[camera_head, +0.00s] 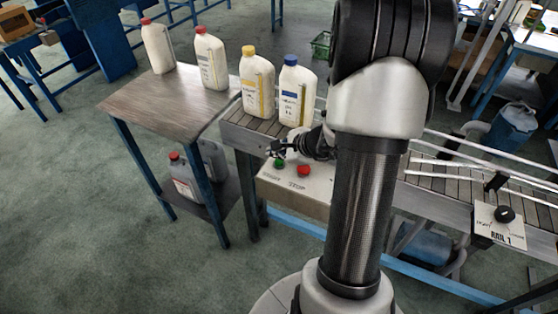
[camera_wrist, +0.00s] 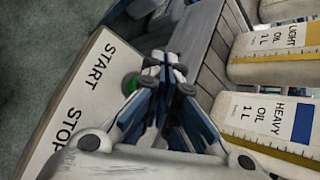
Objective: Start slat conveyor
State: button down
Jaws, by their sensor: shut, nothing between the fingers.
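The control box (camera_head: 293,189) is fixed to the near side of the slat conveyor (camera_head: 252,122). It carries a green START button (camera_head: 279,164) and a red STOP button (camera_head: 303,170). My gripper (camera_head: 277,147) is shut and empty, just over the green button. In the wrist view my gripper (camera_wrist: 165,68) covers much of the green button (camera_wrist: 131,84), so contact cannot be told. The START and STOP lettering shows on the box (camera_wrist: 78,92); the red button is hidden there.
Yellow-capped (camera_head: 257,82) and blue-capped (camera_head: 295,90) bottles stand on the conveyor close to my gripper. Two red-capped bottles (camera_head: 158,46) (camera_head: 211,58) stand on the side table (camera_head: 150,98). A RAIL 1 knob box (camera_head: 499,224) is at right.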

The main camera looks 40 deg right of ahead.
jog(key=shift+f+b, duration=0.2)
jog(key=shift+b, duration=0.1)
jog(key=shift+f+b, duration=0.3)
jog(key=shift+b, duration=0.15)
